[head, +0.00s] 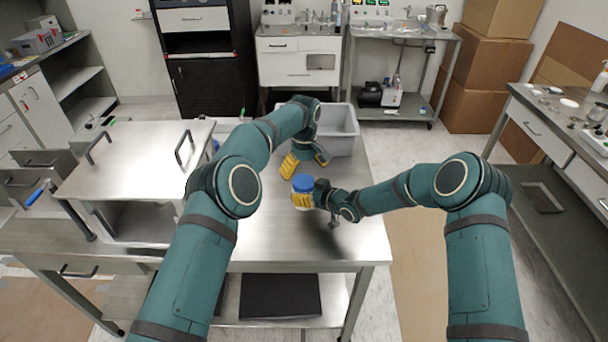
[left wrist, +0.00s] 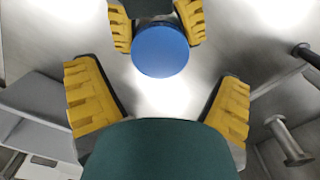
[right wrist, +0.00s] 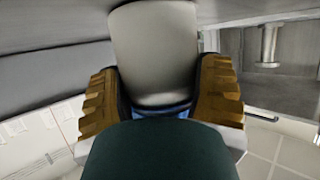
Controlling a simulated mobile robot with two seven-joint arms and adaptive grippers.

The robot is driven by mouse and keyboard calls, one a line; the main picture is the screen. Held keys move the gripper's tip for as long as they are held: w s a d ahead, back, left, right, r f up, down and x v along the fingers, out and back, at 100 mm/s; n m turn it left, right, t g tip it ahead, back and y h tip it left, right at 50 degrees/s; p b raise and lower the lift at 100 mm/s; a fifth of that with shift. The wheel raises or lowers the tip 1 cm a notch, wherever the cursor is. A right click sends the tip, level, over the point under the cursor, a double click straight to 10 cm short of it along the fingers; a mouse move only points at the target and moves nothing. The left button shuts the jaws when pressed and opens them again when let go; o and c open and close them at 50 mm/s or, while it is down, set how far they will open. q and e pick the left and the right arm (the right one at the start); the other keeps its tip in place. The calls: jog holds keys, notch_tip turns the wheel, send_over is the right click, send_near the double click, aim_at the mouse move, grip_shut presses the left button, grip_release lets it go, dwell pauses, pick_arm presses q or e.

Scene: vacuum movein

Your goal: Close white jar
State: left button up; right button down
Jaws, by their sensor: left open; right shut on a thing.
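The white jar (head: 300,208) is in my right gripper (head: 304,200), above the steel table, with a blue lid (head: 303,182) at its top. In the right wrist view the pale jar body (right wrist: 155,50) sits between the yellow fingers, with a strip of blue at its near end. My left gripper (head: 306,163) is open and empty, just behind and above the lid. In the left wrist view the round blue lid (left wrist: 160,50) lies ahead, between my left fingers and apart from them. I cannot tell how tightly the lid sits.
A grey bin (head: 342,132) stands at the table's back. A steel box with handles (head: 130,160) stands on the left of the table (head: 300,248). The table surface in front of the jar is clear. A bench with small items (head: 560,115) is on the far right.

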aim_at(304, 181)
pick_arm(q)
jog(key=shift+o, duration=0.5)
jog(key=shift+r+n, duration=1.6)
jog(key=shift+r, duration=0.1)
jog(key=shift+f, duration=4.05)
jog(key=c, duration=1.3)
jog(key=shift+c, duration=0.2)
jog(key=m, duration=0.3)
